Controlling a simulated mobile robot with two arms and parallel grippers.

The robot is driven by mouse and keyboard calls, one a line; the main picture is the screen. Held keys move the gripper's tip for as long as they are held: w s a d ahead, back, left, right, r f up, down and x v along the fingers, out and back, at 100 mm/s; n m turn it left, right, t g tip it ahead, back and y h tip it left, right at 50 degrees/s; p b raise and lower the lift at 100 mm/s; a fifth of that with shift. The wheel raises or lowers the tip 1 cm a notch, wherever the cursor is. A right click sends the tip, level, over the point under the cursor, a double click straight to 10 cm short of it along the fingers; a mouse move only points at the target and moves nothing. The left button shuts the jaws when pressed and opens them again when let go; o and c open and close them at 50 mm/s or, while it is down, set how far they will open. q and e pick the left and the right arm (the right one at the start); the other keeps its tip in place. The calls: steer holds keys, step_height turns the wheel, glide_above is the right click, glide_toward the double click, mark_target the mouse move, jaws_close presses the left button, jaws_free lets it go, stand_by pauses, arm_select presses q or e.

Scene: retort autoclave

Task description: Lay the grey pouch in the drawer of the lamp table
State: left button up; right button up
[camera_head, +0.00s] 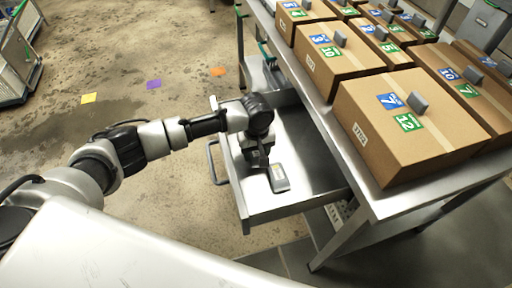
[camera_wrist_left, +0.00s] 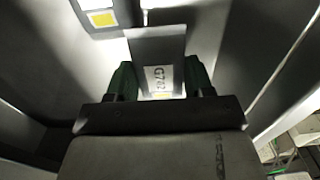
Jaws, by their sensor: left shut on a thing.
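The steel drawer (camera_head: 312,170) of the table stands pulled out, with its handle (camera_head: 213,162) at the left. My left gripper (camera_head: 258,160) points down inside the drawer's outline. In the left wrist view its two dark green fingers (camera_wrist_left: 162,82) are shut on a grey pouch (camera_wrist_left: 157,48) with a white label reading about "G702". In the head view the held pouch is mostly hidden by the gripper. Whether it touches the drawer floor I cannot tell. A second grey piece (camera_head: 278,178) with a pale yellow mark lies in the drawer beside the gripper; it also shows in the left wrist view (camera_wrist_left: 95,14). My right gripper is out of view.
The steel table top (camera_head: 365,190) above the drawer carries several cardboard boxes (camera_head: 405,125) with blue and green number labels and grey tags. Yellow, purple and orange squares (camera_head: 153,85) lie on the floor. A wheeled rack (camera_head: 18,60) stands far left.

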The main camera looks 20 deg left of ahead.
arm_select(q)
steer(key=o, duration=1)
steer(key=shift+r+b, duration=0.35)
steer(key=shift+r, duration=0.2)
step_height(320, 180, up, 12)
steer(key=shift+r+p, duration=0.1)
steer(key=shift+p, duration=0.55)
